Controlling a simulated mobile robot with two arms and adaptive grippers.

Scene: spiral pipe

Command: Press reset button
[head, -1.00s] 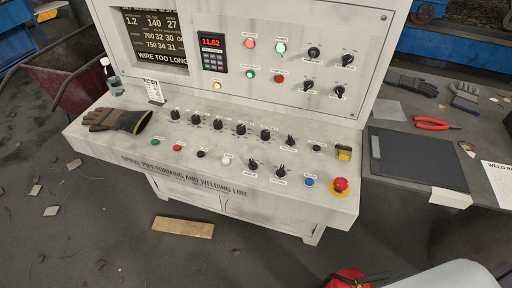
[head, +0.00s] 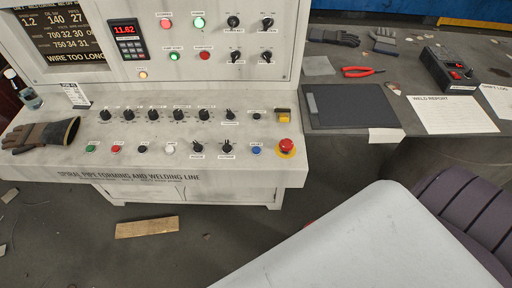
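The control console (head: 160,178) stands at left and centre, with a row of small push buttons on its sloped desk. They include a green button (head: 91,149), a red one (head: 116,148), a black one (head: 143,149), a white one (head: 170,148) and a blue one (head: 256,150). A red mushroom button (head: 285,145) on a yellow base sits at the right end. The button labels are too small to read, so I cannot tell which is reset. The screen (head: 68,35) reads "WIRE TOO LONG". Neither gripper is in view.
A work glove (head: 45,135) lies on the desk's left end, near a bottle (head: 31,98). The side table at right holds a black pad (head: 352,106), red pliers (head: 362,71) and papers (head: 455,114). A large pale shape covers the bottom right; a purple seat (head: 470,215) stands beside it.

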